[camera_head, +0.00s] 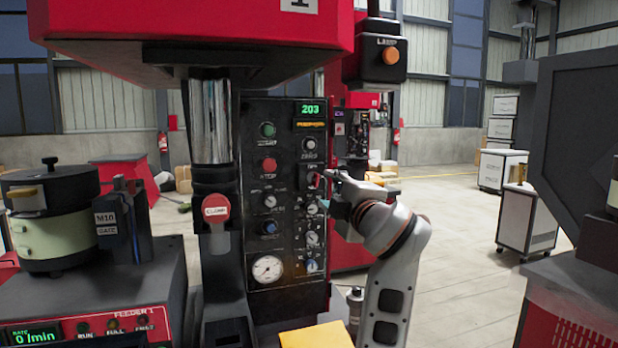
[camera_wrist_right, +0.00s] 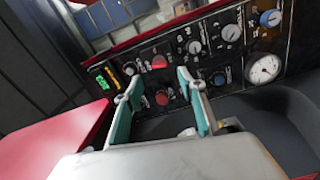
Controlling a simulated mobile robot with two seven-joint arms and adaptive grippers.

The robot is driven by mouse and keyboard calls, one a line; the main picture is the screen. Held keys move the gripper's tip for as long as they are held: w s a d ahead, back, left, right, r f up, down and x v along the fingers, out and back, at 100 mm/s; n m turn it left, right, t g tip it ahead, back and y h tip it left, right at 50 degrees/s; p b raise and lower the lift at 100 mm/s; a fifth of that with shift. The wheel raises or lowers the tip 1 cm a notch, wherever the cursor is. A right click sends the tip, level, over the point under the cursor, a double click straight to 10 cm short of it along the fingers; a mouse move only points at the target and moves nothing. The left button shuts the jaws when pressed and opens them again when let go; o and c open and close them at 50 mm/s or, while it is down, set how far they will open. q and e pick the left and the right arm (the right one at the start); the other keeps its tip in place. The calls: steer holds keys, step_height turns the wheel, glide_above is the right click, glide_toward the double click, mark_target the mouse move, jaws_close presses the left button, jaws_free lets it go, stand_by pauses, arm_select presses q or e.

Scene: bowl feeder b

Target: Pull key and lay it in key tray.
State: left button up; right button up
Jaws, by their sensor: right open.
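My right gripper (camera_head: 330,190) is in front of the right edge of the black control panel (camera_head: 287,212). In the right wrist view its two teal-padded fingers (camera_wrist_right: 160,88) are apart, with nothing held between them. A small red piece (camera_wrist_right: 162,98) on the panel shows between the fingers. It also shows just left of the gripper in the head view (camera_head: 314,181). It may be the key or its switch; its shape is too small to tell, and I cannot tell whether the fingers touch it. I cannot make out a key tray. My left gripper is not in view.
A red clamp knob (camera_head: 216,208) is left of the panel. A feeder (camera_head: 55,235) stands at the left. A yellow block (camera_head: 316,336) is at the bottom. An orange lamp button (camera_head: 390,55) hangs above. Open floor lies at right, before a white cabinet (camera_head: 527,217).

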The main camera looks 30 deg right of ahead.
mark_target(317, 182)
steer(key=x, duration=0.5)
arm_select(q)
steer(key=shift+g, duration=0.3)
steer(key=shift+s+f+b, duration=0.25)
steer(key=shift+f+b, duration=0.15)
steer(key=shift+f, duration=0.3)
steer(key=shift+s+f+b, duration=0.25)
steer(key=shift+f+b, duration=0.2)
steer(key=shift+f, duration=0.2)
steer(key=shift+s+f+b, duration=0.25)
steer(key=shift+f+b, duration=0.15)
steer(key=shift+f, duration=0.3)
arm_select(e)
steer(key=shift+x, duration=2)
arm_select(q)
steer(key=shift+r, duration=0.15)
arm_select(e)
steer(key=shift+a+r, duration=0.1)
arm_select(q)
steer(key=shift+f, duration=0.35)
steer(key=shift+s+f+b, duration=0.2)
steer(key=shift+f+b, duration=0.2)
steer(key=shift+b, duration=0.1)
